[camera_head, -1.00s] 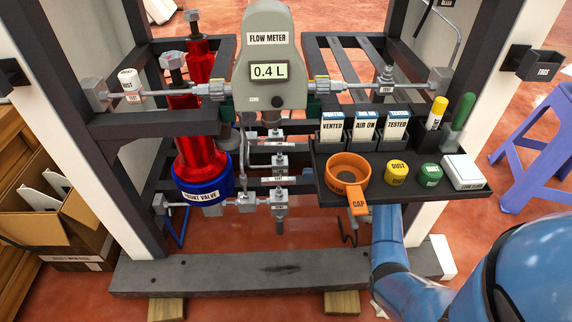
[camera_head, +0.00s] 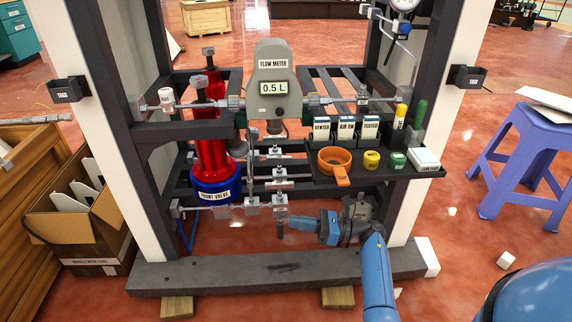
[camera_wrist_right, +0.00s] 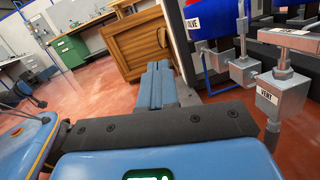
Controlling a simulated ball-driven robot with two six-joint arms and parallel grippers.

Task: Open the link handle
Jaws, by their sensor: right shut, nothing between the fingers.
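Grey pipework with several small box valves and flat handles stands below the flow meter (camera_head: 272,88) in the head view. I cannot read which one is the link handle. The lowest box valve (camera_head: 280,201) hangs over a short pipe end; in the right wrist view a box valve (camera_wrist_right: 280,95) reads VENT, with a flat grey handle on its stem. My right gripper (camera_head: 296,222) is shut and empty, pointing left just right of that pipe end. In the right wrist view its fingers (camera_wrist_right: 157,80) are together, left of the VENT valve, and touch no handle. My left gripper is out of view.
A grey beam (camera_head: 250,277) crosses below. Open floor lies behind the lower pipes.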

